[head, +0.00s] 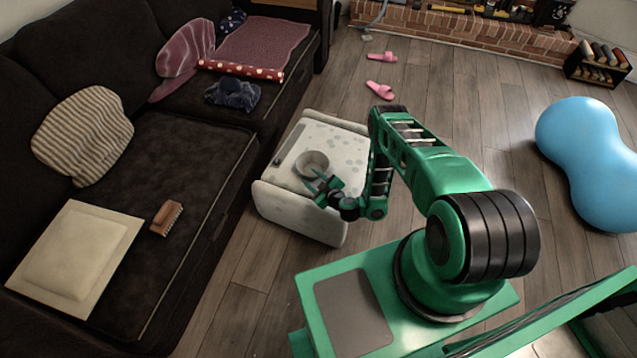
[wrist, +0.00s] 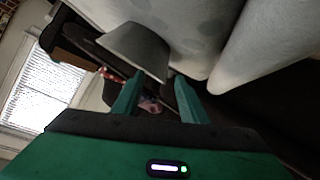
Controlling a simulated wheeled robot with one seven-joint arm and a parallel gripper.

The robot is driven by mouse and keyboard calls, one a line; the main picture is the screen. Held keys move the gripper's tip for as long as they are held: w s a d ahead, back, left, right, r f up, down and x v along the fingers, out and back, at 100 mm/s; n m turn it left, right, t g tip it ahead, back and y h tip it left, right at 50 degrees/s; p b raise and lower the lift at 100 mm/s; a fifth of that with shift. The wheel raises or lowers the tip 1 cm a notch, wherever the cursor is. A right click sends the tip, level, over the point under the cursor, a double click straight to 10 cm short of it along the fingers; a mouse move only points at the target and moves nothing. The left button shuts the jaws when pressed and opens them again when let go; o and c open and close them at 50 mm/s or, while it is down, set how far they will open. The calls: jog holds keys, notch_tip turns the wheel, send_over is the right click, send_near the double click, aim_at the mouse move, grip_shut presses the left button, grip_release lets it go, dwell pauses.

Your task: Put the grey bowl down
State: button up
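The grey bowl (head: 312,163) sits upright on the pale top of a low white table (head: 343,150), near the table's middle. In the wrist view the bowl (wrist: 138,50) shows from the side, its base against the pale table top and its rim towards my fingers. My gripper (head: 322,184) is beside the bowl on its near side. In the wrist view the two green fingers of my gripper (wrist: 158,82) are apart, with a clear gap between them and the bowl just beyond the tips. I cannot tell whether a fingertip touches the rim.
A small dark object (head: 277,161) lies at the table's left edge. A dark sofa (head: 195,135) stands to the left, with a brush (head: 166,217) and cushions on it. A blue peanut ball (head: 590,150) and pink slippers (head: 381,90) are on the wooden floor.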

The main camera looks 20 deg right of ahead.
jog(key=shift+v, duration=2)
jog(key=shift+a+r, duration=0.1)
jog(key=shift+r, duration=0.05)
jog(key=w+r+n+g+y, duration=0.2)
jog(key=r+g, duration=0.1)
jog(key=r, duration=0.9)
jog(key=w+r+n+g+y, duration=0.2)
jog(key=w+r+g, duration=0.15)
jog(key=r, duration=0.95)
jog(key=s+d+r+m+g+h, duration=0.2)
jog(key=s+d+r, duration=0.35)
jog(key=r, duration=0.25)
jog(key=s+d+r+m+g+h, duration=0.2)
jog(key=s+d+r, duration=0.35)
jog(key=r, duration=0.35)
jog(key=s+d+r+m+g+h, duration=0.1)
jog(key=s+r+m, duration=0.4)
jog(key=s, duration=0.6)
jog(key=s+d+r+m+g+h, duration=0.1)
jog(key=s+d+r+m, duration=0.2)
jog(key=s+r, duration=0.3)
jog(key=s+d+r+m+g+h, duration=0.1)
jog(key=s+r+m, duration=0.5)
jog(key=s, duration=0.9)
jog(key=shift+s+d+m, duration=0.3)
jog(key=shift+s+d, duration=0.1)
jog(key=shift+d, duration=0.1)
